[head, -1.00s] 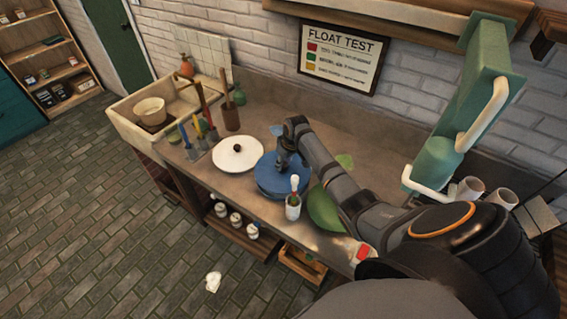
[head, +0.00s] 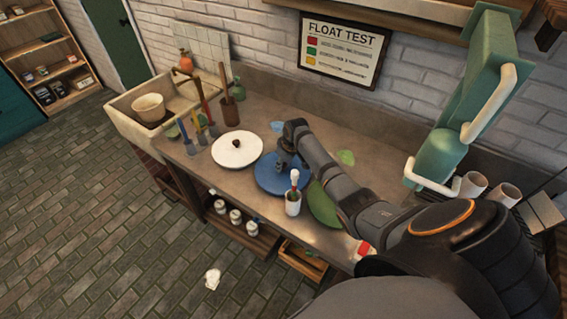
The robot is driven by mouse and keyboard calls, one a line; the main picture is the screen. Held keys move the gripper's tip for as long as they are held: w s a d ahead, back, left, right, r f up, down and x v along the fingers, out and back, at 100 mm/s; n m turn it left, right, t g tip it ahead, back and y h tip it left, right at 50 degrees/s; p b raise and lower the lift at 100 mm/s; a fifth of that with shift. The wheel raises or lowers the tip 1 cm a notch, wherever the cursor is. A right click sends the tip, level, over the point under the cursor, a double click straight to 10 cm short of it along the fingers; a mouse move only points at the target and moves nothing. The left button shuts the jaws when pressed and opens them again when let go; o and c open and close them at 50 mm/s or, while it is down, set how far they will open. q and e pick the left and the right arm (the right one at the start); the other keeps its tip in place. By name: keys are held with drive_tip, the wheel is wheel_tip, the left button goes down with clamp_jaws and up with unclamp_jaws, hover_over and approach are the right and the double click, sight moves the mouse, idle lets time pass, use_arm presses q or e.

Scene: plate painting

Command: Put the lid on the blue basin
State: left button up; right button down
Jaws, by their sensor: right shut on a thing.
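The blue lid (head: 270,178) is a flat blue disc in the middle of the worktop. My right gripper (head: 285,165) reaches down from behind onto the disc's middle and is shut on it, most likely at a knob that the fingers hide. The blue basin is hidden under the lid, so I cannot tell whether the lid is fully seated or just above the rim. A white round lid with a dark knob (head: 237,150) lies just to the left. My left gripper is not in view.
A white cup with a brush (head: 293,202) stands close in front of the blue lid. A green leaf-shaped piece (head: 324,206) lies to its right. Tools (head: 200,130) and a brown pot (head: 230,112) stand at the left, near the sink (head: 122,122). A green press-like fixture (head: 440,155) stands at right.

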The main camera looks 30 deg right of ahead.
drive_tip(key=c, duration=0.9)
unclamp_jaws()
drive_tip(key=o, duration=0.5)
drive_tip(key=shift+o, duration=0.2)
drive_tip(key=shift+r, duration=0.15)
wheel_tip(320, 180, up, 7)
drive_tip(key=p, duration=0.7)
